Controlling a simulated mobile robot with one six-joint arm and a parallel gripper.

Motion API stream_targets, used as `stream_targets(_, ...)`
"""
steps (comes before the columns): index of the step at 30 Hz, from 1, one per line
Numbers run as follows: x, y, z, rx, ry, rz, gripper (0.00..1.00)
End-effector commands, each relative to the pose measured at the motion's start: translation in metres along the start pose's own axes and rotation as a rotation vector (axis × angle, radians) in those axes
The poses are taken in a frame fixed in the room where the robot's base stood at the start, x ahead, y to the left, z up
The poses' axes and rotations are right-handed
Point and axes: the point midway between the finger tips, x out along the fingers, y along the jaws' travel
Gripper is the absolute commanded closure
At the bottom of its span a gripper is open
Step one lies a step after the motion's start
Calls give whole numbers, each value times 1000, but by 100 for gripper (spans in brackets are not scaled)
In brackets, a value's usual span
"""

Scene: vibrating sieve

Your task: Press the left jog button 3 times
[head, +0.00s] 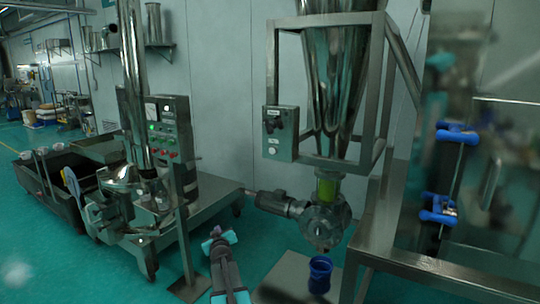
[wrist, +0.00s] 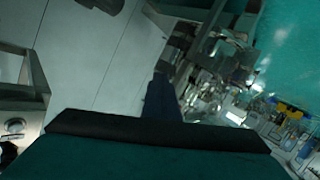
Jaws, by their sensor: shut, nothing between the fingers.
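A grey control panel (head: 168,128) with a lit green button and several small red and green buttons stands on a post at left centre in the head view. I cannot tell which control is the left jog button. My gripper (head: 219,238) is low in front of both, well apart from them. In the wrist view my shut gripper (wrist: 160,97) shows as a dark tip, touching nothing.
A steel hopper (head: 335,80) stands on a frame at right centre, with a blue container (head: 320,274) below it. A steel platform (head: 218,200) carries the left machine. A dark bin (head: 50,178) is at far left. Green floor (head: 265,235) is clear between the machines.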

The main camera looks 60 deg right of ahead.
Motion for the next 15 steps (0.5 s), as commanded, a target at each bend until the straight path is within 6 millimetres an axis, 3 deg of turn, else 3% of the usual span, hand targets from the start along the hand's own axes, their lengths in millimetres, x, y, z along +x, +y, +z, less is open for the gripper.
stream_targets(1,3,21,-16,-1,33,22,100)
stream_targets(7,3,92,-72,-20,170,86,100)
stream_targets(15,-15,191,-147,-71,351,182,100)
